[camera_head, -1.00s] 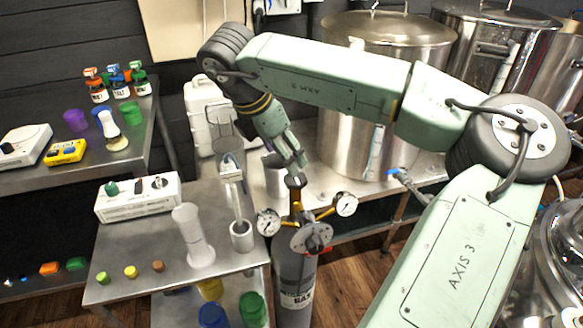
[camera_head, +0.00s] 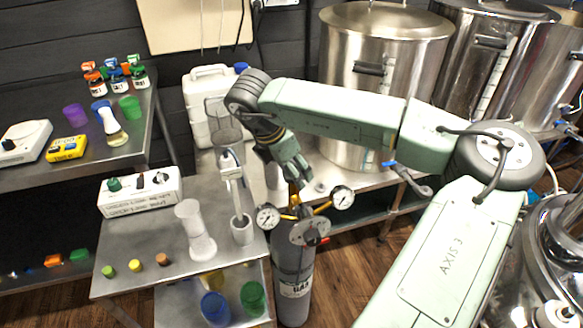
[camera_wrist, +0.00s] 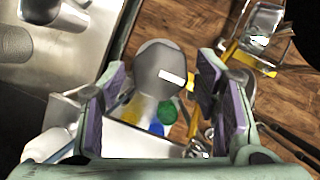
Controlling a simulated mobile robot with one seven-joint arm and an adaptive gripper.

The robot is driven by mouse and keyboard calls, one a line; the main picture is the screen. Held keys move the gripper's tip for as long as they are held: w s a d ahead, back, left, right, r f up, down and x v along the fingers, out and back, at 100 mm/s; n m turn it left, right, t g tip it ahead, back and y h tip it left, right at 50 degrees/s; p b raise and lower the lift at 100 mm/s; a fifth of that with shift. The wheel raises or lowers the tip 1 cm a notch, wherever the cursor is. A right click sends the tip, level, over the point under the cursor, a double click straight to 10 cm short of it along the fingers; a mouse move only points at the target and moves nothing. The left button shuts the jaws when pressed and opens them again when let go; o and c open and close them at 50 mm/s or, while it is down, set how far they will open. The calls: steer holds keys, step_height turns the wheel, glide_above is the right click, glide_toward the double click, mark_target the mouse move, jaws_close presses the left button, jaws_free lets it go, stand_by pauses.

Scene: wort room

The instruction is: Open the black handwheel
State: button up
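A grey gas cylinder (camera_head: 293,262) stands on the floor right of the steel table, with a brass regulator on top. The black handwheel (camera_head: 293,188) is at the top of its valve; only a small dark part shows, the rest being hidden by my fingers. My gripper (camera_head: 299,179) points down at the handwheel in the head view, very close to it; contact cannot be told. In the wrist view my gripper (camera_wrist: 165,100) has its purple-padded fingers wide apart. I cannot make out the handwheel there.
Two gauges, left (camera_head: 268,216) and right (camera_head: 342,197), and a grey regulator disc (camera_head: 310,231) stick out below my gripper. The steel table (camera_head: 135,240) with a glass cylinder (camera_head: 196,232) is at left. A large pot (camera_head: 400,50) stands behind.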

steer(key=c, duration=0.9)
steer(key=shift+f+b, duration=0.15)
steer(key=shift+b, duration=0.35)
